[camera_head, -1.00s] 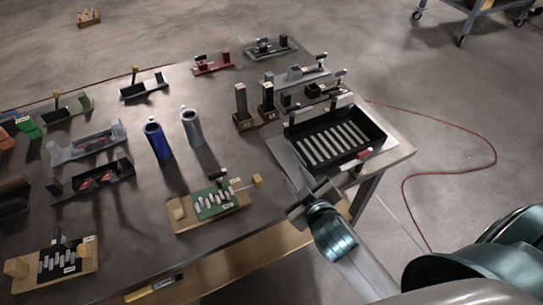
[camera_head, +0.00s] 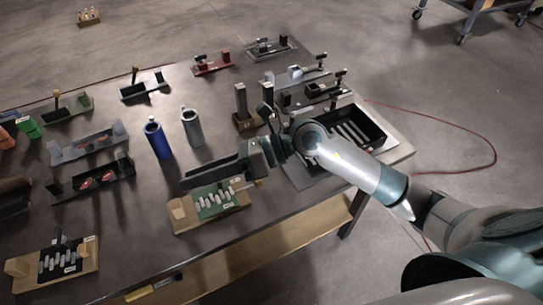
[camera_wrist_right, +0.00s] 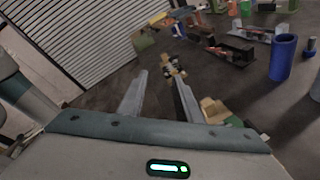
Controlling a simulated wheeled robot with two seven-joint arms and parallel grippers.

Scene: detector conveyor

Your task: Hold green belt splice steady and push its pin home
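The green belt splice (camera_head: 215,203) is a green plate with a row of pale rollers on a wooden base, near the table's front edge in the head view. A small wooden knob (camera_head: 257,183), apparently the pin's handle, shows at its right end, partly hidden by my right gripper. My right gripper (camera_head: 184,180) hovers just behind and above the splice, fingers pointing left, empty. In the right wrist view its fingers (camera_wrist_right: 158,84) are apart, with a wooden block (camera_wrist_right: 214,109) beside the right finger; most of the splice is hidden there. My left gripper is not in view.
A blue cylinder (camera_head: 157,140) and a grey cylinder (camera_head: 192,127) stand behind the splice. A black splice (camera_head: 58,262) on wood lies front left. A black tray (camera_head: 372,125) is at right, partly behind my right arm. Several fixtures line the back.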

